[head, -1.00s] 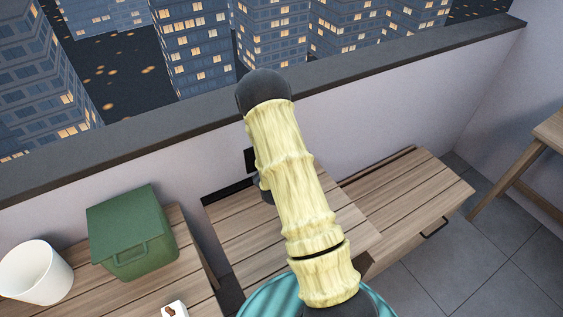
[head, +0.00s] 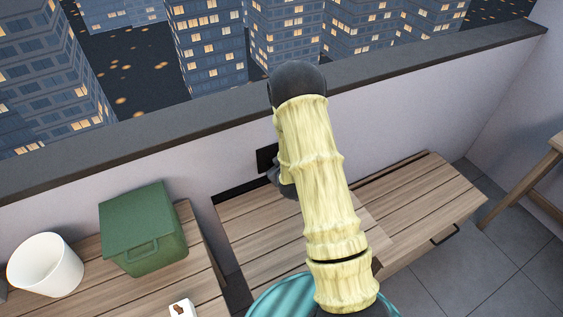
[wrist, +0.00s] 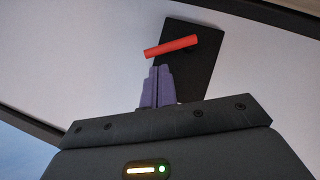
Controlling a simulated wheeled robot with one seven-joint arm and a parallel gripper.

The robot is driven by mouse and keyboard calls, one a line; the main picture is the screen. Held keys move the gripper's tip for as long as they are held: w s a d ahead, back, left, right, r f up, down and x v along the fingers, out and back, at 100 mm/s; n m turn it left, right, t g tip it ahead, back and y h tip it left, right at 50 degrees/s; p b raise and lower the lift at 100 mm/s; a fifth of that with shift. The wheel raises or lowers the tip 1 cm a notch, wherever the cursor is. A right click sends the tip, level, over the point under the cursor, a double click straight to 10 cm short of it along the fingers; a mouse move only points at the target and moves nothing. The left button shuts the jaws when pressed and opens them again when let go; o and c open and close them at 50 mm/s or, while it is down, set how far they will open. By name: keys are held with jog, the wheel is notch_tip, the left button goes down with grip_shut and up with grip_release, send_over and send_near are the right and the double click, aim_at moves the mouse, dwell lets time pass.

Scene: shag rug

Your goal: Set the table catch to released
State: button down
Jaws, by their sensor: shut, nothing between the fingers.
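The catch shows in the wrist view as a red bar handle (wrist: 171,46) in front of a black plate (wrist: 203,72) on the pale wall. The bar lies slightly tilted, its right end over the plate and its left end beyond the plate's edge. My gripper (wrist: 158,70) has its purple fingers shut and empty, with the tips just below the bar's left part. I cannot tell whether they touch it. In the head view the black plate (head: 265,158) shows beside my arm; the red bar and fingertips are hidden there.
A slatted wooden bench (head: 250,235) lies below the plate, with a drawer unit (head: 425,205) at right. A green lidded box (head: 143,230) and white bucket (head: 46,266) stand on the left table. A dark ledge (head: 200,112) caps the wall.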

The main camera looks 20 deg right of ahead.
dwell(0.3)
jog(key=w+a+r+p+v, duration=0.1)
jog(key=a+p+v, duration=0.1)
jog(key=p+v, duration=0.5)
jog(key=v, duration=0.6)
jog(key=shift+w+r+p, duration=0.15)
jog(key=shift+r+p, duration=0.15)
jog(key=shift+f, duration=0.1)
dwell(0.3)
dwell(0.4)
